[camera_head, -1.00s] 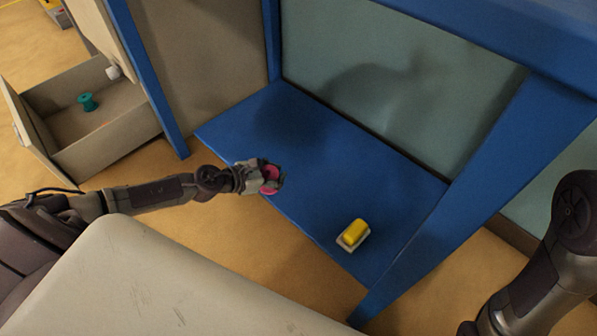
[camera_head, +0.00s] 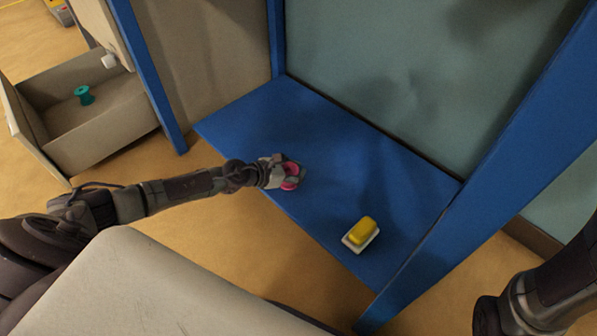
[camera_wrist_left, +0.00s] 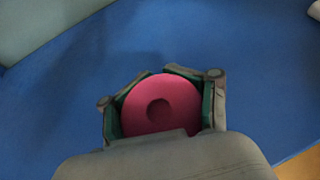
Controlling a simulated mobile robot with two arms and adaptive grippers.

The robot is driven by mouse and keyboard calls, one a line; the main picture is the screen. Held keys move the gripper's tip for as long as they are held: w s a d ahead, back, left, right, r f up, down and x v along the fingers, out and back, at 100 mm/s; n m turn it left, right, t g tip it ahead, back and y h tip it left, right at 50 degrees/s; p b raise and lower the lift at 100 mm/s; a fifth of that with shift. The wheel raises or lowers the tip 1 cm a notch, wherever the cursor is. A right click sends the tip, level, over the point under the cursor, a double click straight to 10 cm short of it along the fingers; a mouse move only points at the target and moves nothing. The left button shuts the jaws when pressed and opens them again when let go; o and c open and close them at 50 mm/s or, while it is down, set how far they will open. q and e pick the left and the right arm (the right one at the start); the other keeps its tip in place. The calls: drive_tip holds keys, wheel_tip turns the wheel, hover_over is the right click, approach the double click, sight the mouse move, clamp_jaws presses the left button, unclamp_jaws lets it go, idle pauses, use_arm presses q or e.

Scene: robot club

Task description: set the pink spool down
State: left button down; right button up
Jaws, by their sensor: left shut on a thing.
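The pink spool (camera_head: 291,170) is between the fingers of my left gripper (camera_head: 290,175), over the front part of the blue shelf (camera_head: 330,150). In the left wrist view the spool (camera_wrist_left: 160,104) shows its round end with a dark centre hole, and the fingers of the left gripper (camera_wrist_left: 162,100) close on it from both sides. I cannot tell whether the spool touches the shelf. Of my right arm only a dark link shows at the lower right of the head view; its gripper is out of view.
A yellow block (camera_head: 363,230) on a white base (camera_head: 358,242) sits on the shelf to the right. A teal spool (camera_head: 84,95) lies in an open drawer (camera_head: 100,136) at the left. Blue posts stand at the shelf's corners. The shelf's back middle is clear.

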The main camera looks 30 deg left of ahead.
use_arm(q)
drive_tip(key=shift+f, duration=0.25)
drive_tip(key=shift+c, duration=1.5)
unclamp_jaws()
drive_tip(key=shift+r, duration=0.1)
drive_tip(key=shift+r, duration=0.1)
drive_tip(key=shift+r, duration=0.25)
drive_tip(key=p+v, duration=0.2)
drive_tip(key=v, duration=0.8)
drive_tip(key=shift+s+a, duration=0.1)
drive_tip(key=shift+s, duration=0.15)
drive_tip(key=shift+s+a+r+p, duration=0.3)
drive_tip(key=shift+s+a+r, duration=0.1)
drive_tip(key=shift+s, duration=0.1)
